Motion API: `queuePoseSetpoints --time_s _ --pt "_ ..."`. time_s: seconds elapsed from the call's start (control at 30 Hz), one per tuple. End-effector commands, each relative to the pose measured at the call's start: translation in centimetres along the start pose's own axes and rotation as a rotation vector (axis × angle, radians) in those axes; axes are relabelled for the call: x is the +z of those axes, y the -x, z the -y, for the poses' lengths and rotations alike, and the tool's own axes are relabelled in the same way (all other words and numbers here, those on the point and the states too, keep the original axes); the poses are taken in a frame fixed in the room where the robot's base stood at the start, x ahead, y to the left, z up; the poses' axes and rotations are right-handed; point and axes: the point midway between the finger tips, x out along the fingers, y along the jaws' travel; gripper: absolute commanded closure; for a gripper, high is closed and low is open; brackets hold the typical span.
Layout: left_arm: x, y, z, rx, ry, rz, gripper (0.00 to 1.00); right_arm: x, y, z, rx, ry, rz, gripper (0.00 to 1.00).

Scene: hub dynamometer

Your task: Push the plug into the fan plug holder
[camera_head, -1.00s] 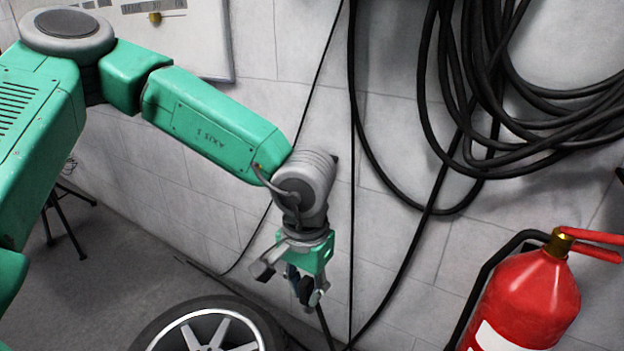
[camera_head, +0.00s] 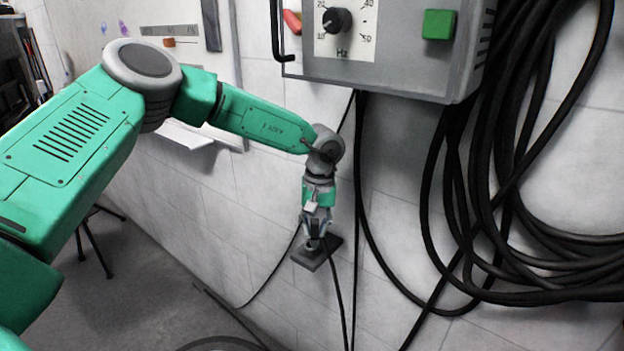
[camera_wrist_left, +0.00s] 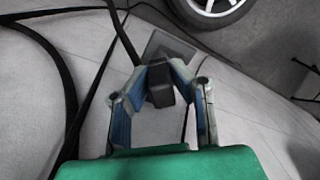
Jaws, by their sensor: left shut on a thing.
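My left gripper (camera_head: 316,230) points down beside the wall, its fingers shut on the dark plug (camera_wrist_left: 160,92). In the left wrist view the plug sits between the blue-lined fingertips (camera_wrist_left: 160,76), with a black cable leading away near it. The fan plug holder, a dark grey square plate (camera_head: 305,260), is right at the fingertips in the head view. It also shows just beyond the plug in the left wrist view (camera_wrist_left: 172,47). I cannot tell how deep the plug sits in the holder, or whether they touch. My right gripper is out of view.
A grey control box (camera_head: 400,70) with a dial and green button hangs above right. Thick black cables (camera_head: 490,190) hang on the wall at right, and thin cables run down near the gripper. A wheel (camera_wrist_left: 210,8) lies on the floor below.

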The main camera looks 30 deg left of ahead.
Motion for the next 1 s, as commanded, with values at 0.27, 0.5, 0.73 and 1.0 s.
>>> queuePoseSetpoints --time_s 0.27,0.5,0.73,1.0 --pt "-3.5 3.3 0.9 0.000 0.098 -0.010 1.00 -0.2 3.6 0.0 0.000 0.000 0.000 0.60" --pt "-3.6 2.4 0.8 -0.001 0.102 -0.010 1.00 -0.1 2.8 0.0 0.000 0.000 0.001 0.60" --pt "-3.6 0.5 0.7 0.000 0.101 -0.010 1.00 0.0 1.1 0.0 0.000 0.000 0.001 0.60" --pt "-3.7 -1.8 0.6 0.001 0.101 -0.012 1.00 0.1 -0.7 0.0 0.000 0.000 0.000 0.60"
